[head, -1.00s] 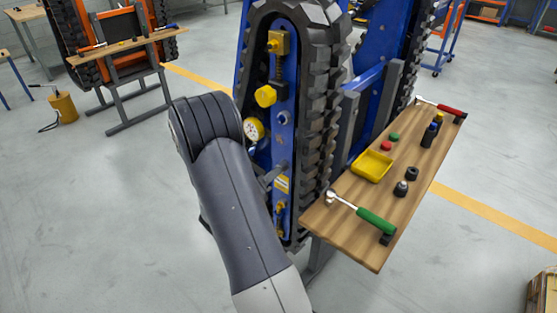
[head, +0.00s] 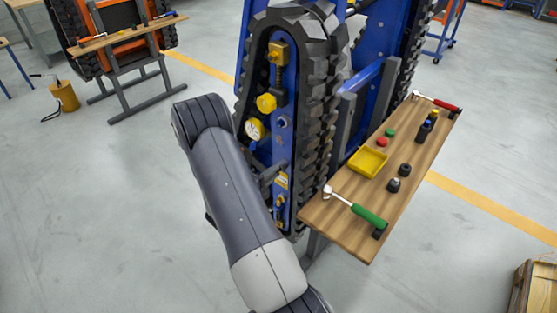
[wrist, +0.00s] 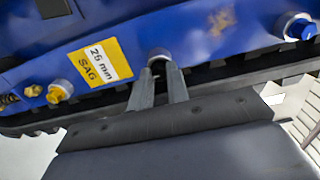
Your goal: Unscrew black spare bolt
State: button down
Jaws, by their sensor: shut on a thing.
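In the wrist view my gripper (wrist: 159,72) is shut at a round grey collar (wrist: 159,54) on the blue side plate (wrist: 200,35), just right of the "25 mm SAG" label (wrist: 93,63). The black spare bolt is between the fingertips and mostly hidden by them; only a dark bit shows. I cannot tell how far it stands out of the collar. In the head view the blue plate (head: 288,85) lies inside the black track (head: 315,140), and my forearm covers part of its lower left.
A blue bolt (wrist: 300,28) is to the right along the plate and yellow fittings (wrist: 57,92) to the left. A wooden shelf (head: 340,236) at right holds a yellow tray (head: 368,162), a green-handled tool (head: 368,216), dark sockets and caps.

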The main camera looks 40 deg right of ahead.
jog(key=shift+n+p, duration=0.35)
jog(key=shift+n, duration=0.75)
jog(key=n+p, duration=0.5)
jog(key=n, duration=0.4)
jog(key=shift+n, duration=0.4)
jog(key=c, duration=1.5)
grip_release()
jog(key=shift+f, duration=0.1)
